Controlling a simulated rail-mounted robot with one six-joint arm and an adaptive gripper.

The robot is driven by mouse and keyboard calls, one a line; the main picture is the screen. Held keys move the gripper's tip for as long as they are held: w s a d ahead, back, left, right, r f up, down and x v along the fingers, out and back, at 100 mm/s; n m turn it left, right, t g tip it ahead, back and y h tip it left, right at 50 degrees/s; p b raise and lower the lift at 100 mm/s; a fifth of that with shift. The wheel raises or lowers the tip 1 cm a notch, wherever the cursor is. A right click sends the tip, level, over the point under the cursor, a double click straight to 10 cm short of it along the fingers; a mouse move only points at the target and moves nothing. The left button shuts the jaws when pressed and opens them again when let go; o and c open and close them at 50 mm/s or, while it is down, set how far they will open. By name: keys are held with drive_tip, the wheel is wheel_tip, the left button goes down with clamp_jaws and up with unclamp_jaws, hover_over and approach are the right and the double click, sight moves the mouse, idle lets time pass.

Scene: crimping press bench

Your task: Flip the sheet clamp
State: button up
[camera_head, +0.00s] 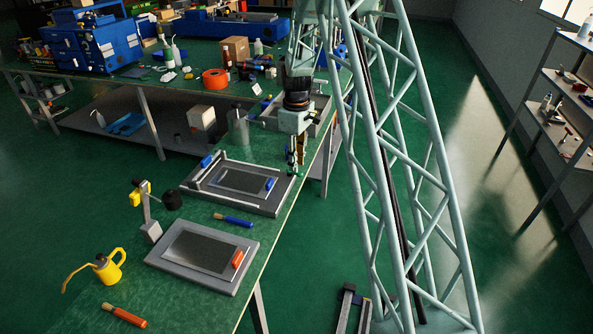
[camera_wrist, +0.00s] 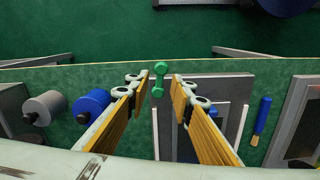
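A framed grey plate fixture (camera_head: 262,208) lies on the bench, with a dark sheet and pale bars. A green grip (camera_wrist: 159,80), shaped like a small dumbbell, shows at its corner beside a pale bar (camera_wrist: 155,132); this looks like the sheet clamp, though its hinge is not clear. In the head view the green grip (camera_head: 292,173) is small under my gripper. My gripper (camera_wrist: 161,77) is open and points down at that corner. The grip appears between the fingertips, with a gap on both sides.
A second plate with an orange handle (camera_head: 238,259) lies nearer, with a blue-handled brush (camera_head: 233,220) between the two. A yellow oil can (camera_head: 107,268) stands at the left. A blue cylinder (camera_wrist: 91,104) and grey cylinder (camera_wrist: 45,107) are beside my gripper. The bench edge is close.

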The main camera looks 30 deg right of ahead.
sight(295, 174)
drive_tip(key=shift+f, duration=1.65)
clamp_jaws()
